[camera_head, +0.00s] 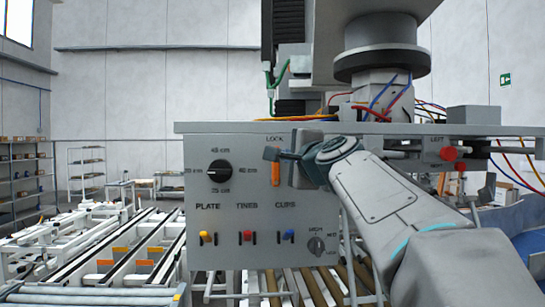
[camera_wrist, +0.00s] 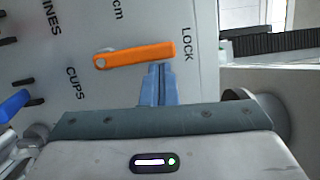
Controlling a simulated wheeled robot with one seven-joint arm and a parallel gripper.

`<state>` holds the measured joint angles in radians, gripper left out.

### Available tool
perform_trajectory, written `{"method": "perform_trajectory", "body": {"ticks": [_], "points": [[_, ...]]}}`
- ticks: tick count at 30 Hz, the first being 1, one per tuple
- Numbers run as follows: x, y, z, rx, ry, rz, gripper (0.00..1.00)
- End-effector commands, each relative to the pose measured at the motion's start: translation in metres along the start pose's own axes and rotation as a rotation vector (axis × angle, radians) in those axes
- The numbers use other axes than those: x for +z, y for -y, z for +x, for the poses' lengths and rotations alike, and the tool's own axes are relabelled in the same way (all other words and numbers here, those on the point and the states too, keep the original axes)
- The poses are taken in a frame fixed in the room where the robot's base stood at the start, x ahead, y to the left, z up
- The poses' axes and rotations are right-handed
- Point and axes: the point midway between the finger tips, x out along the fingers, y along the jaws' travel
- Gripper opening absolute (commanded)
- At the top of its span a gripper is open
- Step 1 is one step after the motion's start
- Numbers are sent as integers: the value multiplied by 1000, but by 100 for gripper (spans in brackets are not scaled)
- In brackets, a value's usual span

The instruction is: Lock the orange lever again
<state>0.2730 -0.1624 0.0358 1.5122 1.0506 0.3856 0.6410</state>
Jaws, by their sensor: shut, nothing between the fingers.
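The orange lever (camera_head: 276,174) is on the front of the grey control panel (camera_head: 225,148), below the LOCK label. In the wrist view the lever (camera_wrist: 140,54) has its round pivot at the left, and its free end points right, toward LOCK. In the head view it stands roughly upright, its upper part partly hidden by my gripper (camera_head: 275,154). My gripper is shut and empty. In the wrist view its fingertips (camera_wrist: 160,68) are right beside the lever's lower edge near the free end; I cannot tell whether they touch it.
A black rotary dial (camera_head: 218,171) is left of the lever. Yellow, red and blue toggles (camera_head: 247,237) and a small knob (camera_head: 316,245) are lower on the panel. Red buttons (camera_head: 448,154) are at the right. A roller conveyor (camera_head: 90,260) lies at the left.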

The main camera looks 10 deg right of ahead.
Motion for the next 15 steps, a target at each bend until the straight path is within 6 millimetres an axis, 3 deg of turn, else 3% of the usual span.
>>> {"method": "perform_trajectory", "body": {"ticks": [5,10,15], "points": [[-10,-2,-1,0,-1,1,0],[-39,-2,-7,0,1,-1,0],[-36,2,-51,-4,5,-2,0]]}}
